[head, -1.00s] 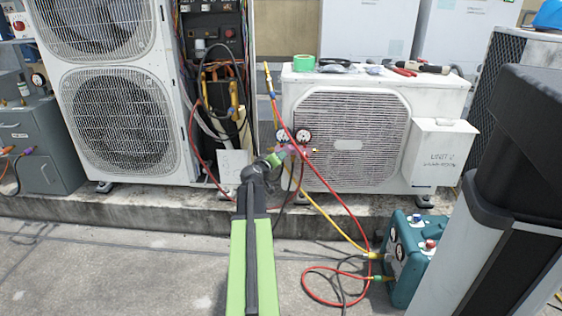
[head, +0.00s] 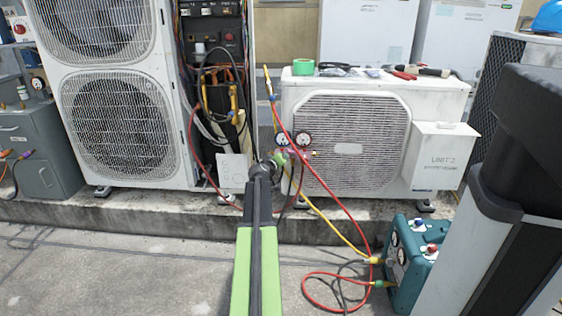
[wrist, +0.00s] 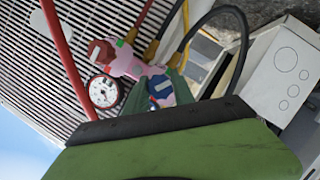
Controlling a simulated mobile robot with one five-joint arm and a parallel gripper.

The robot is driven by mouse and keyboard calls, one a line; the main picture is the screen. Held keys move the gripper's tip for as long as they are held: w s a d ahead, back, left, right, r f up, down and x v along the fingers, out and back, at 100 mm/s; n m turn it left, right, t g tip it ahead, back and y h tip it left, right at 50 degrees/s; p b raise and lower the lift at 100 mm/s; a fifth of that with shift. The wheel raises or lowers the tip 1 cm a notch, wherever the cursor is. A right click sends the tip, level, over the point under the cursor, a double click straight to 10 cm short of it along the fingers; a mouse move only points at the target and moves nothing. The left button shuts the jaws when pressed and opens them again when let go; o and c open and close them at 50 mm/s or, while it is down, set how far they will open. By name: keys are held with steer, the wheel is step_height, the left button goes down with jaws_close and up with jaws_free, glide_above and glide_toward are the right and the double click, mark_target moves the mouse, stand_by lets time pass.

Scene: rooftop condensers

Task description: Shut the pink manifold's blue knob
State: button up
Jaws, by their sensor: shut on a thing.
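The pink manifold (head: 293,153) hangs in front of the smaller condenser, below its two round gauges. In the wrist view the pink manifold (wrist: 127,63) shows sideways, with one gauge (wrist: 103,91) and a red knob (wrist: 100,52) at its far end. The blue knob (wrist: 160,87) sits at the near end, between the green fingers of my gripper (wrist: 162,92). My gripper is shut on this knob. In the head view my gripper (head: 278,158) is at the manifold's left end and hides the blue knob.
Red, yellow and dark hoses hang around the manifold. The white condenser (head: 348,186) stands close behind it, and a taller unit (head: 118,115) stands left. A teal pump-like box (head: 408,268) stands on the ground at right. The front left ground is clear.

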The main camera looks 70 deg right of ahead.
jaws_close()
